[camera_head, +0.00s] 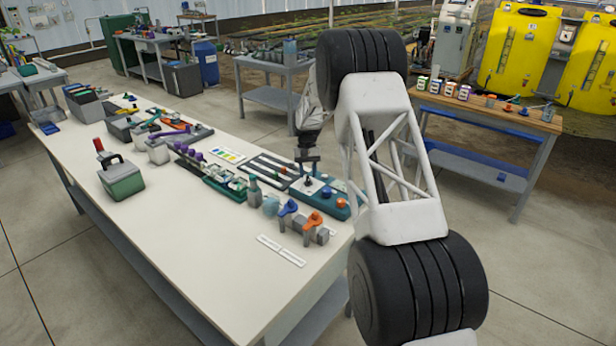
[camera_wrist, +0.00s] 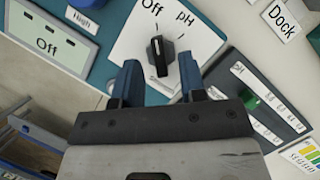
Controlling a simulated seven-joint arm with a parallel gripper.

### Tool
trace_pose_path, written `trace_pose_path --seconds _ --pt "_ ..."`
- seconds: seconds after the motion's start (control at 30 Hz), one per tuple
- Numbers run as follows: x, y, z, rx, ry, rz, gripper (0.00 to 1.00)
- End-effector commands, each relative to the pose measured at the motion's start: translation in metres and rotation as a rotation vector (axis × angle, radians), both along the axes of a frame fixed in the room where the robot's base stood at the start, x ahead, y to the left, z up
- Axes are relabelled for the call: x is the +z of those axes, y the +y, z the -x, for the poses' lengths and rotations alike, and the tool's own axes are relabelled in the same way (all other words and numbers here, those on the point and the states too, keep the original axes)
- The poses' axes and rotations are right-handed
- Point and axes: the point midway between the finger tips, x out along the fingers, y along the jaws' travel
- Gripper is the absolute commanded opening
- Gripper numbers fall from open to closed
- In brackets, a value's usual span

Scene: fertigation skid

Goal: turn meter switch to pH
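The meter's switch is a black knob (camera_wrist: 160,52) on a white plate (camera_wrist: 125,52) in the wrist view. Its pale mark points up towards the "Off" label, with "pH" to the right; a lower label is partly hidden. The meter's display (camera_wrist: 48,43) reads "Off". My gripper (camera_wrist: 159,64) is open, its two blue fingers apart on either side of the knob's lower part. I cannot tell whether they touch it. In the head view, the teal meter panel (camera_head: 325,199) is at the bench's right side, with my gripper (camera_head: 307,168) above it, small and partly unclear.
A panel with a green slider (camera_wrist: 250,100) lies right of the switch, near a "Dock" label (camera_wrist: 284,17). On the bench (camera_head: 200,270), blue- and orange-handled valves (camera_head: 300,222) stand in front of the meter. The bench's near end is clear.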

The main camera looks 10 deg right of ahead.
Motion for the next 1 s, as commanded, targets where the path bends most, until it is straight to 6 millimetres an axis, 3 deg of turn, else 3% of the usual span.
trace_pose_path --seconds 0.2,0.53,0.8,1.0 --pt "-0.012 0.000 0.005 0.000 0.000 0.000 0.38" --pt "-0.014 0.000 0.006 0.000 -0.001 0.000 0.38" --pt "-0.014 0.000 0.006 0.000 0.000 0.000 0.00" --pt "-0.015 0.000 0.006 -0.002 0.001 0.000 0.00"
